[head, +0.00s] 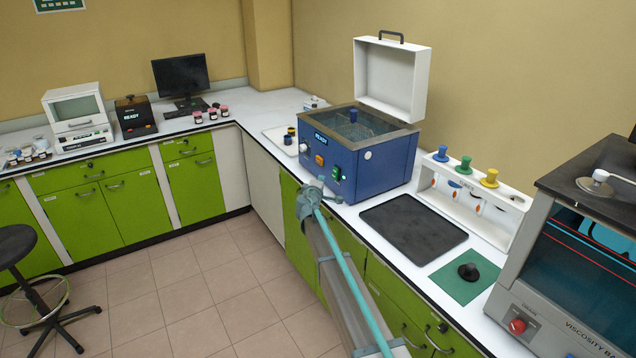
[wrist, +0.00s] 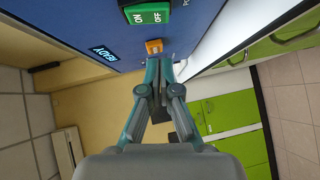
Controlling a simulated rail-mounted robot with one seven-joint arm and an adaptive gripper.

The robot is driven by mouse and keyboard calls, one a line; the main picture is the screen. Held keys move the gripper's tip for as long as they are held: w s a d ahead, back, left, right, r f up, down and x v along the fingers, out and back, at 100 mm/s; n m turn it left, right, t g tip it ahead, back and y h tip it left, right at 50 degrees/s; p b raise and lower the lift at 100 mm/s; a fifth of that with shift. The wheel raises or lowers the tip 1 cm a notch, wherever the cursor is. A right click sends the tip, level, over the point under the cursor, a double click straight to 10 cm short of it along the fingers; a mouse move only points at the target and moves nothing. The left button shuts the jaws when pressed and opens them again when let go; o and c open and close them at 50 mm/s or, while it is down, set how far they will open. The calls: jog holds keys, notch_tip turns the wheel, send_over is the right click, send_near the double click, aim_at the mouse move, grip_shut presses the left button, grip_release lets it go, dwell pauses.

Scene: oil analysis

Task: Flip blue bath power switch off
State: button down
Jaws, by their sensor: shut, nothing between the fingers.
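The blue bath (head: 390,165) stands on the counter with its white lid raised. A green power switch (head: 336,173) is on its front face; in the wrist view the green switch (wrist: 148,13) carries the words ON and OFF and is cut off by the top edge. I cannot tell which way its rocker is tilted. An orange switch (head: 319,160) sits to its left, and the orange switch (wrist: 154,46) shows just beyond my fingertips in the wrist view. My gripper (wrist: 160,64) is shut and empty, close to the bath front; contact is unclear.
A lit READY display (head: 321,139) and a white knob (head: 304,148) are also on the bath front. A dark tray (head: 413,228) and a white rack (head: 470,200) stand to the right. The viscosity bath (head: 575,270) is at far right.

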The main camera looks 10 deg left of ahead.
aim_at(335, 173)
jog(key=w+d+p, duration=0.1)
jog(key=w, duration=0.1)
jog(key=w+d+f+p, duration=0.1)
jog(key=d, duration=0.1)
jog(key=shift+w, duration=0.4)
jog(key=shift+f, duration=0.1)
